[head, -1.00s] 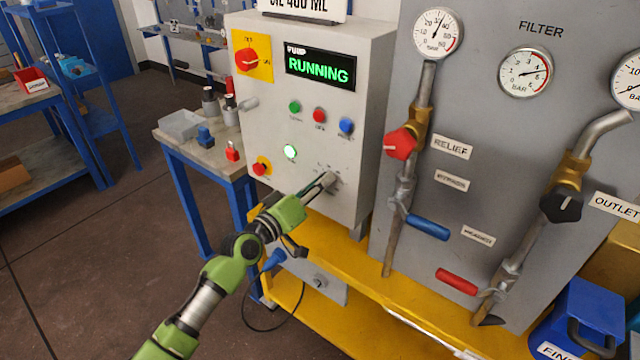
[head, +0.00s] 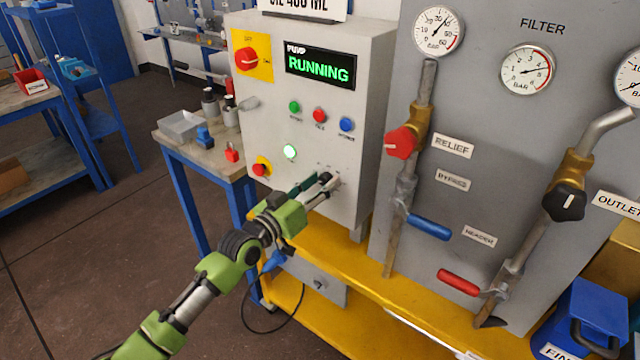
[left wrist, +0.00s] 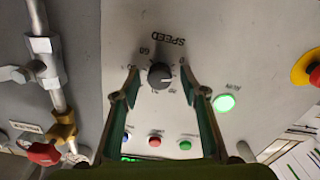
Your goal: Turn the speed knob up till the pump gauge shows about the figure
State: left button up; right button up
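The speed knob (left wrist: 160,76) is a small dark dial on the grey control cabinet (head: 270,130), under the word SPEED in the left wrist view. My left gripper (left wrist: 163,85) is open, with one finger on each side of the knob and visible gaps to it. In the head view my left gripper (head: 322,183) reaches the cabinet's lower front and hides most of the knob. The pump gauge (head: 438,32) is a white dial at the top of the left pipe; its needle points up and right. The display (head: 320,66) reads RUNNING. My right gripper is out of view.
A lit button (head: 289,151) and a red stop button (head: 261,166) are left of the knob. The red relief valve (head: 401,143) and blue handle (head: 429,227) stick out on the right. A yellow base (head: 370,285) runs below.

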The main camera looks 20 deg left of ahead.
pick_arm(q)
jog(key=v, duration=1.2)
dwell(0.4)
